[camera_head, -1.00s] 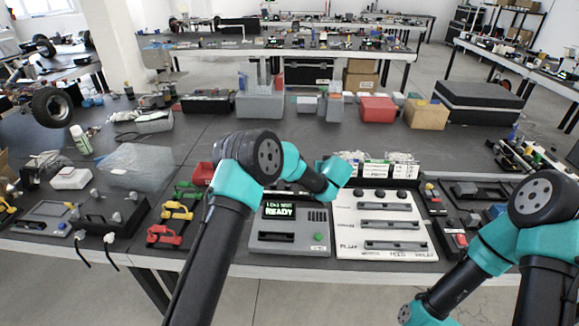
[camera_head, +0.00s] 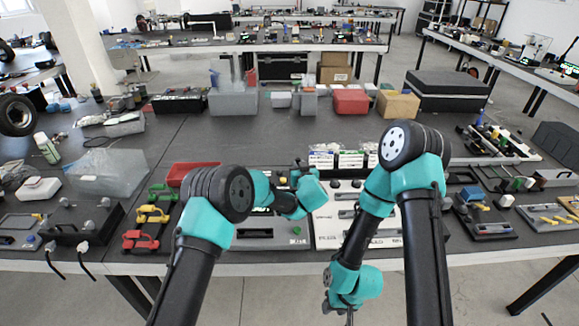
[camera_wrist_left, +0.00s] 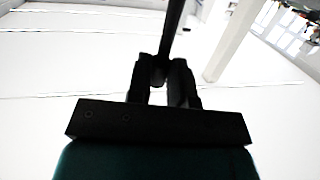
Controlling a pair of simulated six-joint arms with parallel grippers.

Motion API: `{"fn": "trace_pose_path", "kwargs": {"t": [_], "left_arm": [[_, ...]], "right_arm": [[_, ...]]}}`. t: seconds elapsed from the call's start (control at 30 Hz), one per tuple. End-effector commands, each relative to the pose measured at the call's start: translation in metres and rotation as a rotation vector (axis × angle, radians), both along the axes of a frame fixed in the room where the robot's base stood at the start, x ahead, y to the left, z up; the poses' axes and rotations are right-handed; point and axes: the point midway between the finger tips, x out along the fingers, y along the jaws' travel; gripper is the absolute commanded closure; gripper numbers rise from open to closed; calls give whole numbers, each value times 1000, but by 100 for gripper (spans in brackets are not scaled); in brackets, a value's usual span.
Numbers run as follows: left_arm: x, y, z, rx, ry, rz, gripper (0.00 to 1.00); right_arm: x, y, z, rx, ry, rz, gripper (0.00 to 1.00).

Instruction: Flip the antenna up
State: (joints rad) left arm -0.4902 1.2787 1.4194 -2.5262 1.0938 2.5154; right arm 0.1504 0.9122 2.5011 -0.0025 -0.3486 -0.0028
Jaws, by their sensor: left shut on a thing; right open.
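In the left wrist view, my left gripper (camera_wrist_left: 168,80) is shut on a thin dark rod (camera_wrist_left: 173,28), which looks like the antenna. The rod runs upward in that picture against a pale, blurred background. In the head view my left wrist (camera_head: 310,192) is above the back of the grey device (camera_head: 262,242). My forearm covers most of its display, and the gripper's fingers and the antenna cannot be made out there. My right gripper (camera_head: 342,304) hangs low in front of the table edge, open and apart from the device.
A white panel (camera_head: 330,238) with slots and knobs stands just right of the device, partly behind my right arm. Toy trucks, a yellow one (camera_head: 153,214) among them, and a red bin (camera_head: 190,171) are to the left. The table's middle behind is mostly clear.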

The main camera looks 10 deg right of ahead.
Motion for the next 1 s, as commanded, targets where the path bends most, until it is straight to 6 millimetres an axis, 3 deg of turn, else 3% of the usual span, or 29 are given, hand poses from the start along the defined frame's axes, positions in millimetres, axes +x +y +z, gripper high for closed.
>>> {"fn": "trace_pose_path", "kwargs": {"t": [0.27,0.3,0.57,1.0], "left_arm": [[0,0,0,-1,-1,1,100],[0,0,1,-1,-1,1,79],[0,0,0,0,-1,1,54],[-8,0,1,0,0,0,54]], "right_arm": [[0,0,0,0,0,0,57],[0,0,0,0,0,0,57],[0,0,0,0,0,0,57],[0,0,0,0,0,0,57]]}}
